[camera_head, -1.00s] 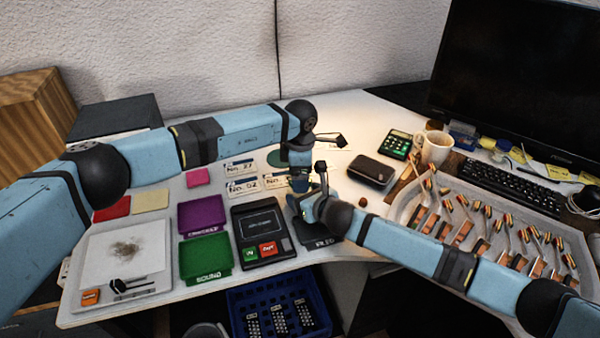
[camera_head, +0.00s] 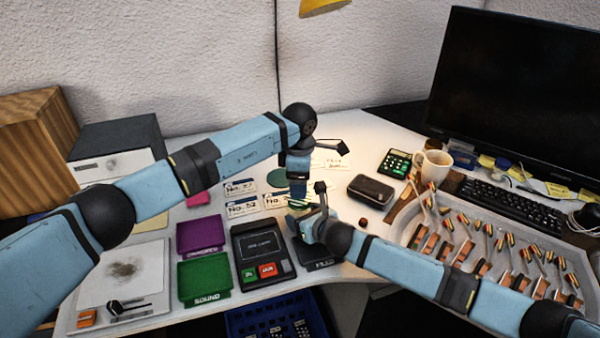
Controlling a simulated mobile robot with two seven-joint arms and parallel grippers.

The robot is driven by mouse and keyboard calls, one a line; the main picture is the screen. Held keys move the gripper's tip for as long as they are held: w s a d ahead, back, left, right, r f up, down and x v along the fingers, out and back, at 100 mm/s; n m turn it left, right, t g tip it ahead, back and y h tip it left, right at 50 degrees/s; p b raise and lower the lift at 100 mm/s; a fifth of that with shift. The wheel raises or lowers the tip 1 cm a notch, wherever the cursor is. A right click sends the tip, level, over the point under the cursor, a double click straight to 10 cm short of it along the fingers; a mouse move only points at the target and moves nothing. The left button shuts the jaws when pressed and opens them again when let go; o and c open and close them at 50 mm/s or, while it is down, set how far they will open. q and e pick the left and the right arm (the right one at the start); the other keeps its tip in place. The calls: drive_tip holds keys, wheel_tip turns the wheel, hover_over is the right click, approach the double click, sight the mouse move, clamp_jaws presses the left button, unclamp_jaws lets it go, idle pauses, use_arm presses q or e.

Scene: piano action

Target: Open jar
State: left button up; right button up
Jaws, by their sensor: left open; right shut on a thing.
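No jar can be made out clearly in the head view; the spot where my two grippers meet is mostly covered by them. My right gripper (camera_head: 309,216) is low over the desk, just behind the black tray marked FILED (camera_head: 318,254). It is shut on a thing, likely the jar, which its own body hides. My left gripper (camera_head: 298,198) points down from above, directly over or just behind the right one. It is open, but its fingertips are hard to see, and I cannot tell whether it touches anything.
A black device with red and green buttons (camera_head: 262,253) and green (camera_head: 204,279) and purple (camera_head: 200,233) trays lie left. A dark case (camera_head: 371,190), small brown piece (camera_head: 363,222), calculator (camera_head: 395,163), mug (camera_head: 433,168) and tray of piano parts (camera_head: 405,228) lie right. Number cards (camera_head: 241,208) lie behind.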

sight(300, 209)
use_arm(q)
drive_tip(key=shift+f, duration=2.35)
drive_tip(key=c, duration=0.7)
drive_tip(key=o, duration=1)
